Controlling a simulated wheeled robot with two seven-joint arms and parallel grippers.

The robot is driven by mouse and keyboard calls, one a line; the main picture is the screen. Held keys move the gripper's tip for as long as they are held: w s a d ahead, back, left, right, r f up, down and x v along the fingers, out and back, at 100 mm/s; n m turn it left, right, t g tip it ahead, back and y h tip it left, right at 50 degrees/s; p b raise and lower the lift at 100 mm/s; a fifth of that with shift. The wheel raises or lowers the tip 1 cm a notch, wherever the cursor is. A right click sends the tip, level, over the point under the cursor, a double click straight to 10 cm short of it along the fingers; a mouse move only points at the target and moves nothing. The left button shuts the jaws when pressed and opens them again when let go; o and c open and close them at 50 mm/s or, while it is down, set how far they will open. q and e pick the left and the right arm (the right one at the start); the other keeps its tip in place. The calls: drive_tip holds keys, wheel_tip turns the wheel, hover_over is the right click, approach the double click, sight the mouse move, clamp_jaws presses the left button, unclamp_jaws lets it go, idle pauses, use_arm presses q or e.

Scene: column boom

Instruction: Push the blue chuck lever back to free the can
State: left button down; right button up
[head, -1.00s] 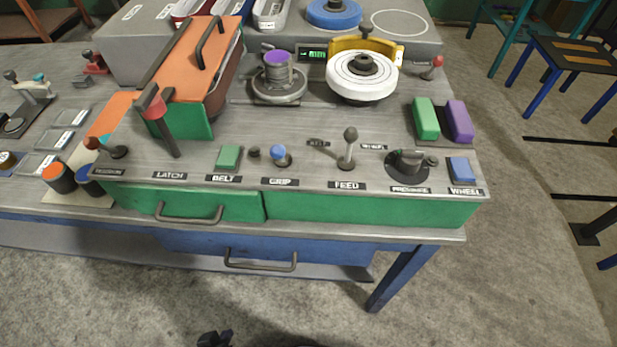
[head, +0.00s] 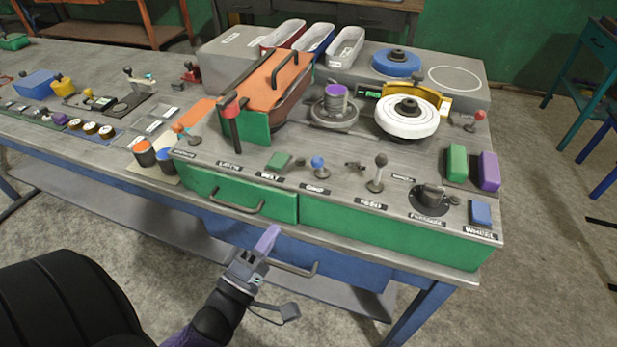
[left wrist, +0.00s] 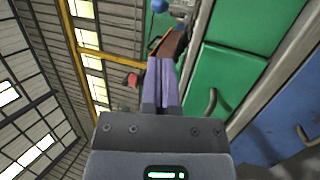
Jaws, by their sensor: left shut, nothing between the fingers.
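The blue-knobbed chuck lever (head: 318,164) stands on the bench panel behind the label GRIP. Its blue ball also shows at the top of the left wrist view (left wrist: 159,5). The can (head: 337,97), grey with a purple top, stands upright in the round grey chuck (head: 334,118) behind the lever. My left gripper (head: 268,238) is in front of the green drawer, below the panel top and apart from the lever. Its purple fingers are together and empty, as the left wrist view also shows (left wrist: 160,82). My right gripper is not in view.
Left of the lever are a green belt button (head: 278,161) and the red-tipped latch lever (head: 231,115). Right of it stands the grey feed lever (head: 378,172). The green drawer (head: 240,199) with its handle is at the panel front. A white wheel (head: 407,118) sits behind.

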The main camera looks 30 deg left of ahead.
sight(319, 167)
use_arm(q)
drive_tip(key=x, duration=1.2)
drive_tip(key=shift+w, duration=0.35)
drive_tip(key=shift+r, duration=0.15)
